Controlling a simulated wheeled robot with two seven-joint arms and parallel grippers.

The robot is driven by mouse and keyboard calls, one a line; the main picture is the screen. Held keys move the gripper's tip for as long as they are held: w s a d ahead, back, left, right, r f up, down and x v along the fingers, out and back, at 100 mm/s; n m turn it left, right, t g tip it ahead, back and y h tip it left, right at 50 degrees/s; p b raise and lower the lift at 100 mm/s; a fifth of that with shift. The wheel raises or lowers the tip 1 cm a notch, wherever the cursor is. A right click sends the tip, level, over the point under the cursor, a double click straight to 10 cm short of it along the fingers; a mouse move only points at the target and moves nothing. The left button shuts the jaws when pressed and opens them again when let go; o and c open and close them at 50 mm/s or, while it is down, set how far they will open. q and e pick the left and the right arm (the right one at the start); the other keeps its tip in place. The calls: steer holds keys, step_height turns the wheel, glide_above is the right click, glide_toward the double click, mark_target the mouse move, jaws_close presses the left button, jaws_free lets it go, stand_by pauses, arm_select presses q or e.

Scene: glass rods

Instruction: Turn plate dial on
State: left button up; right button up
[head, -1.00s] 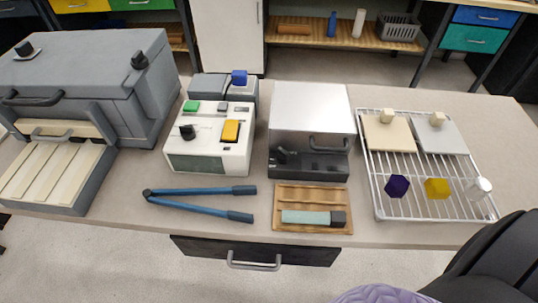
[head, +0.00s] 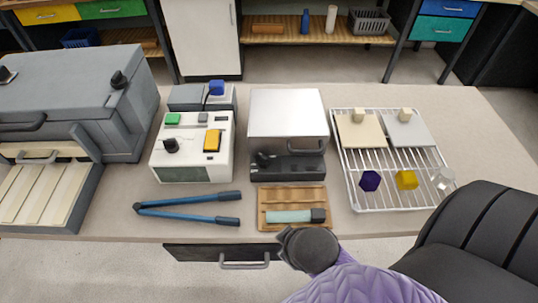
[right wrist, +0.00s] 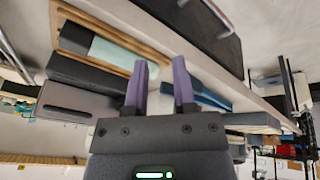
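No part is labelled as the plate dial. A silver box (head: 288,112) with a black front panel (head: 300,167) has a small black knob (head: 264,159) at its front left. In the right wrist view my right gripper (right wrist: 160,85) is open and empty, two purple fingers apart. My left gripper is not in view.
A wooden tray (head: 263,205) holds a pale green tool (head: 288,216). Blue tongs (head: 185,208) lie left of it. A wire rack (head: 350,185) with plates and small coloured pieces stands right. A grey furnace (head: 60,85) fills the left. A drawer handle (head: 244,265) juts out below the table.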

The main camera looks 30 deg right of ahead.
mark_target(266, 158)
steer(key=w+d+r+n+t+h, duration=0.4)
steer(key=w+d+r+n+t, duration=0.65)
steer(key=n, duration=0.55)
steer(key=w+a+f+n+y, duration=0.1)
steer(key=w+f+n+y, duration=0.1)
steer(key=n, duration=0.4)
steer(key=w+f+n+g+y+b, duration=0.1)
steer(key=w+f+n+y, duration=0.2)
steer(key=n, duration=0.4)
steer(key=w+a+f+n+y, duration=0.1)
steer(key=w+f+n+y, duration=0.2)
steer(key=n, duration=0.3)
steer(key=shift+w+a+f+n, duration=0.3)
steer(key=shift+w+f, duration=0.35)
steer(key=shift+f, duration=0.15)
steer(key=shift+w+a+f, duration=0.1)
steer(key=shift+w, duration=0.25)
jaws_close()
